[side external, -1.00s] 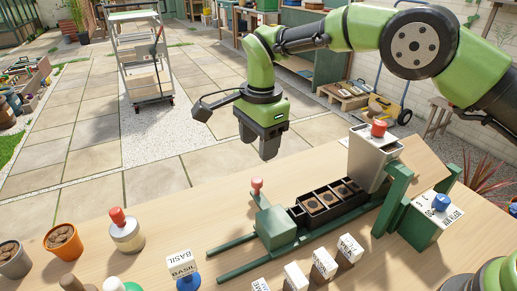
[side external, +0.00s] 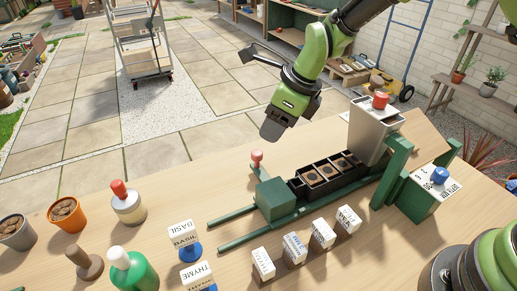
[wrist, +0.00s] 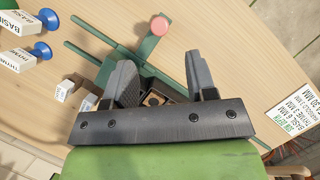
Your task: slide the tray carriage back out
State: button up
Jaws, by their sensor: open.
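The tray carriage is a green block (side external: 276,198) on two green rails (side external: 232,217), with a pink-red knob (side external: 257,157) on a post at its back left. A dark seed tray (side external: 328,175) with brown-filled cells sits to the right of the block, short of the grey hopper (side external: 371,130) and green posts. My gripper (side external: 274,131) is in the air above and behind the carriage, apart from the knob. In the wrist view its two fingers (wrist: 158,80) are spread with nothing held. The knob (wrist: 159,25) shows beyond the fingertips there, and the fingers partly hide the tray.
White labelled blocks (side external: 296,248) stand in a row in front of the rails. Stamps with blue bases, a green bottle (side external: 131,270), and orange (side external: 67,214) and grey pots (side external: 16,232) stand at the left. A green-and-white box (side external: 430,195) stands at the right. Table behind the knob is clear.

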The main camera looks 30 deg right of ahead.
aim_at(257, 152)
jog(key=x, duration=0.9)
